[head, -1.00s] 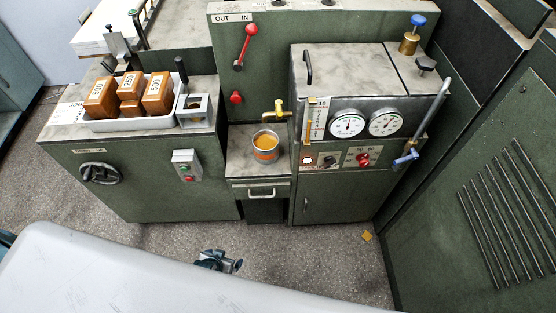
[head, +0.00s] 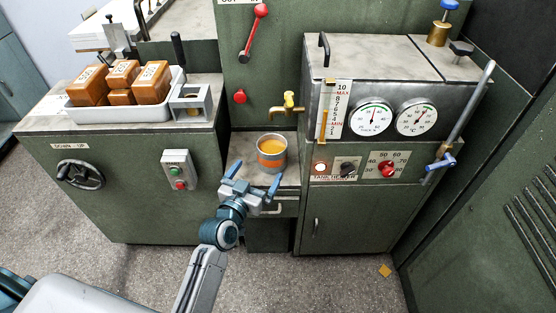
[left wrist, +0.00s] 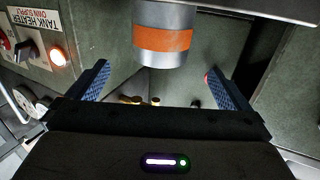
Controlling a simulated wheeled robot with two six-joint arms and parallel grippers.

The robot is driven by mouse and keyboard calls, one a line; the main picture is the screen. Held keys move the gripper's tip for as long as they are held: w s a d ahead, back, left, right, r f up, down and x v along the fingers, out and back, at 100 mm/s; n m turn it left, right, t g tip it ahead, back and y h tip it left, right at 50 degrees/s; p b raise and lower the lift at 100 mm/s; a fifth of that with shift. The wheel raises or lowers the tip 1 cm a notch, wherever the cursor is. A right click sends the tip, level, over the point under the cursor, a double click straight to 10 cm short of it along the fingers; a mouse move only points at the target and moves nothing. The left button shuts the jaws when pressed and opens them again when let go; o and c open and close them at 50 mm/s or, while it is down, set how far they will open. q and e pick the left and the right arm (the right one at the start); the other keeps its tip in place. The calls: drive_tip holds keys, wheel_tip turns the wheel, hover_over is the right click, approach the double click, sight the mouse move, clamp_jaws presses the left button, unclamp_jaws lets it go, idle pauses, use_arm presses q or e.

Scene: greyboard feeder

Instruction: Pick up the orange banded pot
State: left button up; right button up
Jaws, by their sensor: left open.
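The pot (head: 271,160) is a grey metal can with an orange band and amber contents. It stands upright on the small shelf (head: 292,172) under the brass tap in the head view. My left gripper (head: 254,178) is open in front of the pot, its two blue fingers spread toward it. In the left wrist view the pot (left wrist: 163,38) hangs into the top of the picture, ahead of and between the open fingers (left wrist: 165,85), with nothing gripped. The right gripper is not in view.
A brass tap (head: 290,103) is above the pot. The tank heater cabinet (head: 350,215) stands close on the right, the green bench (head: 110,200) on the left. A white tray (head: 125,112) with orange-brown blocks sits on that bench. A drawer handle is below the shelf.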

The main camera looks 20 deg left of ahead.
sight(265, 156)
use_arm(q)
drive_tip(key=w, duration=0.5)
drive_tip(key=shift+d+r, duration=0.15)
drive_tip(key=shift+r, duration=0.05)
drive_tip(key=shift+t, duration=0.3)
drive_tip(key=shift+w+d+p, duration=0.15)
drive_tip(key=shift+w+d, duration=0.1)
drive_tip(key=shift+w, duration=1.3)
drive_tip(key=shift+w+d+p, duration=0.15)
drive_tip(key=shift+w+d, duration=0.05)
drive_tip(key=shift+w, duration=1.3)
drive_tip(key=shift+r, duration=0.1)
drive_tip(key=shift+c, duration=0.2)
drive_tip(key=c, duration=1.5)
drive_tip(key=shift+r, duration=0.1)
